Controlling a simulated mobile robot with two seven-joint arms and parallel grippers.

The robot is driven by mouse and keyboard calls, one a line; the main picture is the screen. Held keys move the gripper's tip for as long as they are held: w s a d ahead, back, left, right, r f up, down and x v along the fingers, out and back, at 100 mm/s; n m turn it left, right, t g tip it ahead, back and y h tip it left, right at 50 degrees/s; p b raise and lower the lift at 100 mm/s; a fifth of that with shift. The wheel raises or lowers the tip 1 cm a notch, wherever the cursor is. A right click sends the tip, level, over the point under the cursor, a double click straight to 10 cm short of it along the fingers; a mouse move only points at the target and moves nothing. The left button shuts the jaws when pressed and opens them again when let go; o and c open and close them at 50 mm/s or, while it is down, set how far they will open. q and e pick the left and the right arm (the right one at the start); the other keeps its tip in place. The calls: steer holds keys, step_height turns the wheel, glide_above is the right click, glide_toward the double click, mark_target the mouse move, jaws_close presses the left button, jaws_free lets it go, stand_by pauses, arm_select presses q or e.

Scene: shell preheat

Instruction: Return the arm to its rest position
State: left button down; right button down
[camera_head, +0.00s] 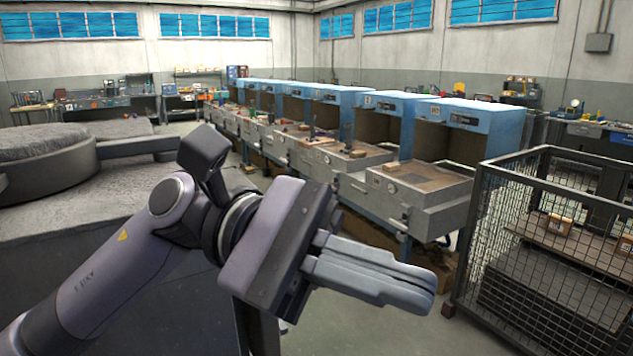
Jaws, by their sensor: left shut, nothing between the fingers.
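My left arm comes in from the lower left and reaches across the middle of the head view. My left gripper (425,291) is at its end, with its grey fingers pressed together and pointing right. Nothing is held between them. The gripper hangs in open air in front of the row of blue-topped stations and to the left of the wire cage. It hides part of the floor and the lower front of the stations. My right gripper does not show.
A row of blue-hooded stations (467,113) with grey trays runs toward the back. A wire mesh cage (490,230) with small boxes (558,224) stands at the right. A grey round platform (45,160) is at the left. Clear floor (370,325) shows at the lower middle.

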arm_select(q)
steer(key=w+a+f+n+t+h, duration=0.3)
steer(key=w+n+t+h, duration=0.3)
steer(key=n, duration=0.7)
steer(key=w+a+f+n+t+h, duration=0.25)
steer(key=w+n+t+h, duration=0.25)
steer(key=n+t, duration=0.5)
steer(key=w+a+f+n+t+y, duration=0.3)
steer(key=f+n+t+y, duration=0.35)
steer(key=n, duration=0.55)
steer(key=w+a+f+n+t+y, duration=0.2)
steer(key=a+f+n+t+y, duration=0.35)
steer(key=n, duration=0.65)
steer(key=s+a+f+n+g+y, duration=0.1)
steer(key=s+a+f+n+y, duration=0.15)
steer(key=f+n+y, duration=0.6)
steer(key=s+a+f+n+g+y, duration=0.1)
steer(key=s+a+f+n+g, duration=0.2)
steer(key=f, duration=1)
steer(key=s+a+f+n+g+y, duration=0.2)
steer(key=s+a+f+n+g, duration=0.2)
steer(key=s+f, duration=0.7)
steer(key=a+f+n, duration=0.1)
steer(key=n, duration=0.1)
steer(key=shift+s+a+f+n, duration=0.15)
steer(key=shift+s+f+n, duration=0.15)
steer(key=shift+n, duration=0.05)
steer(key=shift+y, duration=0.25)
